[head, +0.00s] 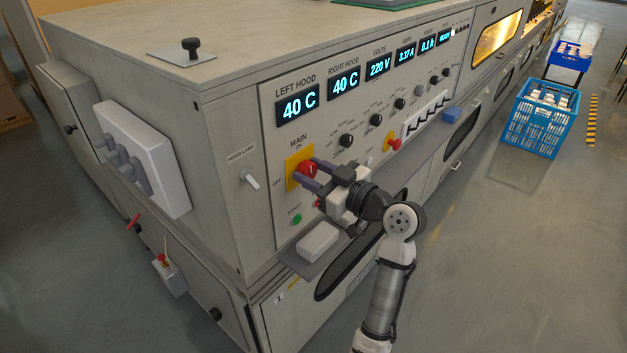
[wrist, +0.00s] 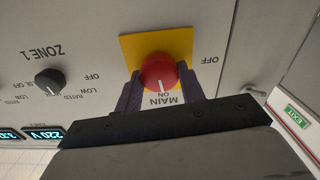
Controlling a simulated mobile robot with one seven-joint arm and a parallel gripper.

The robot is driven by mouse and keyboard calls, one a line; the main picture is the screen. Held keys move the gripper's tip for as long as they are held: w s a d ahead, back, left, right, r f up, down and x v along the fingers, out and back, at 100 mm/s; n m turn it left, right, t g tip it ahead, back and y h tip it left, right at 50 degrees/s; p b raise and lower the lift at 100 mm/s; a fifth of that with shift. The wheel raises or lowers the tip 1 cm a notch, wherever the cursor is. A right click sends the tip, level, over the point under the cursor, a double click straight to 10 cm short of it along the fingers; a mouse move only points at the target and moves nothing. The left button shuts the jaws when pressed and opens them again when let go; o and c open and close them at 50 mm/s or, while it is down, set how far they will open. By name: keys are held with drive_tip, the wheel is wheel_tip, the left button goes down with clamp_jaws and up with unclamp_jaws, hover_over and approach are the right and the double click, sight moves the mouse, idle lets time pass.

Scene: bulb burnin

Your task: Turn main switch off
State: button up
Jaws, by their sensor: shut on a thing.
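The main switch is a red rotary knob (head: 307,169) on a yellow plate (head: 292,171) at the left of the control panel. It also shows in the wrist view as a red knob (wrist: 158,72), with its white mark pointing at ON. The wrist view is upside down, with the OFF label at the right of the plate. My gripper (head: 309,176) reaches in from the right in the head view. Its two dark purple fingers are on either side of the knob, shut on it. In the wrist view the fingers (wrist: 165,90) flank the knob.
A black ZONE 1 knob (wrist: 48,82) is beside the plate. A hood lamp switch (head: 250,179) and a green button (head: 296,219) are nearby. A white box (head: 318,240) sits on a ledge below. A blue crate (head: 540,118) stands on the floor at the right.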

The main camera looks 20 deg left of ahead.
drive_tip(key=n+b, duration=0.1)
drive_tip(key=b, duration=0.1)
drive_tip(key=f+n+b, duration=0.1)
drive_tip(key=b, duration=0.2)
drive_tip(key=shift+n, duration=0.3)
drive_tip(key=n+b, duration=0.5)
drive_tip(key=b, duration=0.3)
drive_tip(key=shift+s+b, duration=0.15)
drive_tip(key=shift+b, duration=0.2)
drive_tip(key=n+b, duration=0.4)
drive_tip(key=b, duration=0.1)
drive_tip(key=shift+r+n, duration=0.1)
drive_tip(key=shift+n, duration=0.3)
drive_tip(key=n+b, duration=0.4)
drive_tip(key=shift+r, duration=0.1)
drive_tip(key=shift+s, duration=0.1)
drive_tip(key=o, duration=1)
drive_tip(key=shift+r, duration=0.1)
